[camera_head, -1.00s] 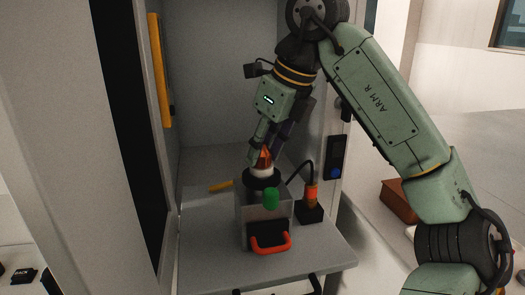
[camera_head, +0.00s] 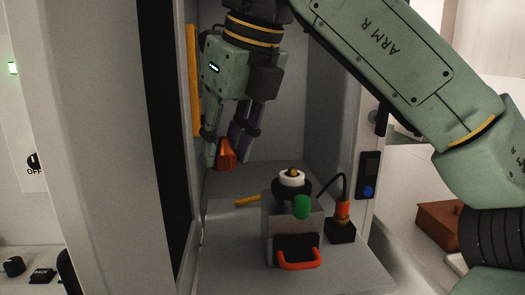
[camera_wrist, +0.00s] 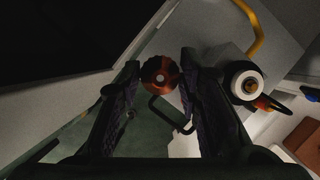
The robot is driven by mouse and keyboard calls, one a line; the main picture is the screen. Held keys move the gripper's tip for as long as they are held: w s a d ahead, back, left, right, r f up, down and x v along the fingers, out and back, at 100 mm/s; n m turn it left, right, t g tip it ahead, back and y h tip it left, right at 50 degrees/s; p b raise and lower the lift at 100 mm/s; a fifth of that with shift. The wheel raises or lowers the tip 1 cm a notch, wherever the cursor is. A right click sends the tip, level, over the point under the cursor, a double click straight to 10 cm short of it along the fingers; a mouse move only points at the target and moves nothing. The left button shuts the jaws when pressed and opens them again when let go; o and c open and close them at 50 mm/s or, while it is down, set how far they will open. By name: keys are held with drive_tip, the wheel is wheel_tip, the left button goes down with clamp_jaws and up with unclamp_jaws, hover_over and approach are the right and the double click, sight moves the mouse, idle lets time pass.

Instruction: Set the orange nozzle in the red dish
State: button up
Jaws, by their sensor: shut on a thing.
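The orange nozzle (camera_head: 227,156) is between the fingertips of my gripper (camera_head: 225,148), which is shut on it. It hangs in the air inside the cabinet, up and left of the grey device, apart from it. In the wrist view the nozzle (camera_wrist: 160,73) shows as a round copper-orange face between the two dark fingers. No clearly red dish shows. A reddish-brown open-looking container (camera_head: 438,226) stands outside the cabinet at the right, partly behind my arm; I cannot tell whether it is the dish.
The grey device (camera_head: 283,215) has a white ring (camera_head: 292,178) with a small brass tip, a green knob (camera_head: 302,207) and an orange-red handle (camera_head: 299,262). A corded orange tool (camera_head: 343,212) stands right of it. Cabinet walls close in left and right. A yellow bar (camera_head: 193,80) is at the left.

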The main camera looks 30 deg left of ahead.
drive_tip(key=r+p, duration=0.1)
drive_tip(key=s+r+p, duration=0.1)
drive_tip(key=r+p, duration=0.1)
drive_tip(key=s+a+r+p, duration=0.1)
drive_tip(key=shift+s+r, duration=0.15)
idle(0.6)
